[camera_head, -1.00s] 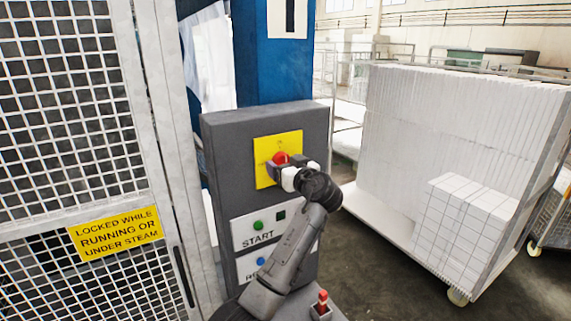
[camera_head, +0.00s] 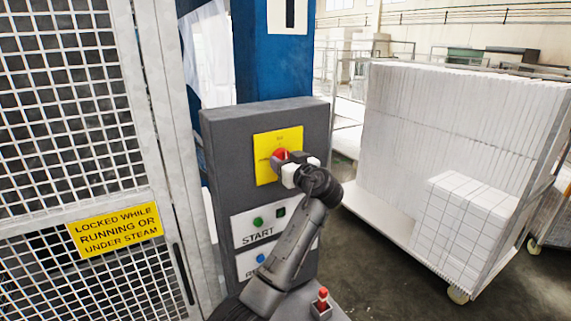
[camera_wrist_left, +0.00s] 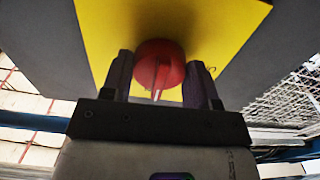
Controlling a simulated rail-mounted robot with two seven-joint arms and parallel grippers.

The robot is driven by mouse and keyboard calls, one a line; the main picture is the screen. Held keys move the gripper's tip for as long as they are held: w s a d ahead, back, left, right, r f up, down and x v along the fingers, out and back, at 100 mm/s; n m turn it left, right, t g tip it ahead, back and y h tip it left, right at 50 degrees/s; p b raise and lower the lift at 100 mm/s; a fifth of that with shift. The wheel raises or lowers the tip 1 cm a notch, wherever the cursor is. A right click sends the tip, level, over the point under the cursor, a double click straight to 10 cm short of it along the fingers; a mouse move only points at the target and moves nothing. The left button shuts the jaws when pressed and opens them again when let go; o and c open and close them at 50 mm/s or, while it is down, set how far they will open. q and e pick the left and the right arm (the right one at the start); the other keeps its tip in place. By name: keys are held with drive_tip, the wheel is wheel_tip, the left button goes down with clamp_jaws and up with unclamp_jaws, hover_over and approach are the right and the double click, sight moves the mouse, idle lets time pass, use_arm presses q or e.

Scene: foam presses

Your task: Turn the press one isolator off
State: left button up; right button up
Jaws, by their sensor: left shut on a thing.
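The press isolator is a red rotary knob (camera_head: 281,154) on a yellow plate (camera_head: 266,168), on the upper front of a dark grey control box (camera_head: 226,150). My left gripper (camera_head: 291,165) is at the knob, shut on it and covering its lower right part in the head view. In the left wrist view the red knob (camera_wrist_left: 158,66) sits between the two dark fingers of my left gripper (camera_wrist_left: 161,72), with its raised grip bar pointing roughly up and down in that picture. The yellow plate (camera_wrist_left: 100,22) shows behind it. The plate's small lettering is unreadable. My right gripper is not in view.
Below the plate are a green START button (camera_head: 258,222) and a blue button (camera_head: 260,258). A mesh guard (camera_head: 60,110) with a yellow warning sign (camera_head: 115,229) stands at left. A cart of white foam blocks (camera_head: 450,140) stands at right.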

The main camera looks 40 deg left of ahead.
use_arm(q)
drive_tip(key=n+b, duration=0.5)
drive_tip(key=b, duration=0.4)
drive_tip(key=shift+f, duration=0.2)
drive_tip(key=shift+w+n+b, duration=0.1)
drive_tip(key=shift+n+b, duration=0.2)
drive_tip(key=shift+n, duration=0.3)
drive_tip(key=n+b, duration=0.1)
drive_tip(key=n, duration=0.1)
drive_tip(key=shift+r+n+b, duration=0.15)
drive_tip(key=shift+n+b, duration=0.15)
drive_tip(key=shift+n, duration=0.1)
drive_tip(key=n+b, duration=0.1)
drive_tip(key=n, duration=0.1)
drive_tip(key=shift+r+n, duration=0.1)
drive_tip(key=shift+n, duration=0.2)
drive_tip(key=n, duration=0.3)
drive_tip(key=shift+r+n+b, duration=0.1)
drive_tip(key=shift+n+b, duration=0.3)
drive_tip(key=shift+n, duration=1)
drive_tip(key=o, duration=0.9)
